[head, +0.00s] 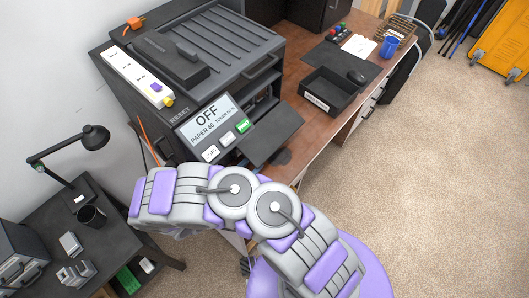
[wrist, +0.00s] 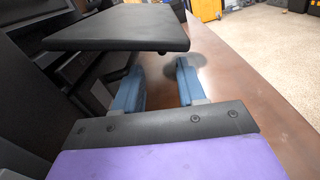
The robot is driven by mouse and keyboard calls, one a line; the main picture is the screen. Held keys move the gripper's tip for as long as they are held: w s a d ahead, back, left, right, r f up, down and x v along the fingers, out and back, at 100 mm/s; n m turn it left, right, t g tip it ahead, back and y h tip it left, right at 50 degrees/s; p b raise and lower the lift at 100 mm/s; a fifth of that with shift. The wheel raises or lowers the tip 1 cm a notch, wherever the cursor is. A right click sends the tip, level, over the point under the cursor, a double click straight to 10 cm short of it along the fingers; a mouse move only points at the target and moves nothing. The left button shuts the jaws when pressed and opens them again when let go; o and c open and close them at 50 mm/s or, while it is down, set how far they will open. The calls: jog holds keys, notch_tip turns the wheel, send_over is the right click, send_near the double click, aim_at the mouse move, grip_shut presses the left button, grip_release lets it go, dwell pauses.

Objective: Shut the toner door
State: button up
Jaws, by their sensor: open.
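The black printer (head: 215,50) stands on the brown desk. A flat dark panel, which looks like the toner door (head: 270,136), sticks out roughly level from its front, standing open. In the wrist view the door (wrist: 120,28) spans the upper left, above and in front of my gripper. My gripper (wrist: 157,78) has two blue fingers spread apart with nothing between them. The fingers are low over the desk, under the door's level; whether they touch it I cannot tell. In the head view my gripper is hidden behind my arm and the door.
The printer's screen (head: 210,125) reads OFF and sits left of the door. A dark round disc (wrist: 185,62) lies on the desk beyond my fingers. A side table with a lamp (head: 92,137) is at left.

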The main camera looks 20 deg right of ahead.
aim_at(268, 150)
jog(key=x, duration=0.2)
jog(key=b+x, duration=0.1)
jog(key=x, duration=0.1)
jog(key=s+x, duration=0.1)
jog(key=x, duration=0.1)
jog(key=shift+w+d, duration=0.25)
jog(key=shift+d, duration=0.4)
jog(key=shift+w+d, duration=0.2)
jog(key=shift+w, duration=0.15)
jog(key=shift+w+a+b, duration=0.45)
jog(key=shift+w, duration=0.05)
jog(key=shift+d, duration=1.15)
jog(key=shift+c, duration=0.5)
jog(key=shift+a, duration=0.1)
jog(key=c, duration=0.3)
jog(key=shift+a, duration=0.45)
jog(key=c, duration=0.3)
grip_shut()
jog(key=shift+r, duration=0.1)
